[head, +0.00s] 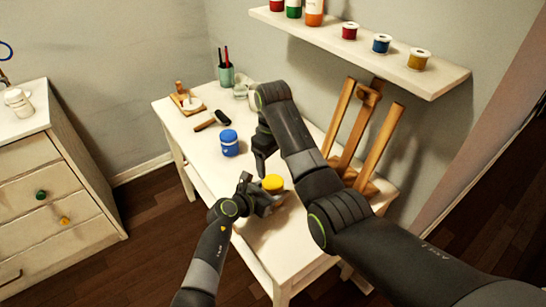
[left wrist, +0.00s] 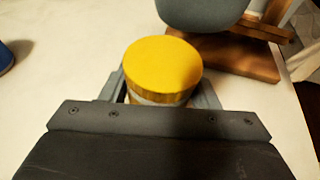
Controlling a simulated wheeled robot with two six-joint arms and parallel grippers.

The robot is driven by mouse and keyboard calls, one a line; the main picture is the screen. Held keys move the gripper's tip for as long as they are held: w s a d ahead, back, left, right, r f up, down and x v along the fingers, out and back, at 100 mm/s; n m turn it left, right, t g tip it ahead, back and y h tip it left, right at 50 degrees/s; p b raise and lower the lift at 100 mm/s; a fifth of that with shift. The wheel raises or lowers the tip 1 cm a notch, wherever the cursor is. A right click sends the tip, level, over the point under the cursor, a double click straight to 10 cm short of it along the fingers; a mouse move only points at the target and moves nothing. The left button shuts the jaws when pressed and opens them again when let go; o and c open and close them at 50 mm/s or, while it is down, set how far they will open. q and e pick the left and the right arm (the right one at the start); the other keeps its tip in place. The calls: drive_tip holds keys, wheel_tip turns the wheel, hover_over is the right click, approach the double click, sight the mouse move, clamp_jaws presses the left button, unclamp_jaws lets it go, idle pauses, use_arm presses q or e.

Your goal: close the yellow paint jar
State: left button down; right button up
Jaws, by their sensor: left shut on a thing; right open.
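The yellow paint jar stands upright near the table's front side. Its yellow lid (head: 273,183) sits on top, and I cannot tell how tightly. In the left wrist view the lid (left wrist: 162,66) has a ridged side, with a pale band of the jar (left wrist: 158,100) below. My left gripper (head: 262,196) is shut on the jar's body, below the lid, with a finger on each side. My right gripper (head: 261,160) points down just behind and left of the jar, apart from it. It is open and empty; its fingertips are small and dark.
A blue jar (head: 230,142) stands left of the grippers on the white table (head: 173,118). A dark-headed brush (head: 212,121), a cup of brushes (head: 226,75) and a glass (head: 240,91) are farther back. A wooden easel (head: 378,140) stands right, behind my right arm. A shelf (head: 390,66) hangs above.

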sight(273, 182)
drive_tip(key=n, duration=0.3)
drive_tip(key=shift+r, duration=0.15)
drive_tip(key=n, duration=0.4)
drive_tip(key=shift+r+n, duration=0.15)
drive_tip(key=shift+n, duration=0.25)
drive_tip(key=n, duration=0.4)
drive_tip(key=shift+r, duration=0.1)
drive_tip(key=n, duration=0.3)
drive_tip(key=shift+r, duration=0.1)
drive_tip(key=shift+f, duration=4.05)
drive_tip(key=shift+c, duration=0.2)
drive_tip(key=c, duration=1)
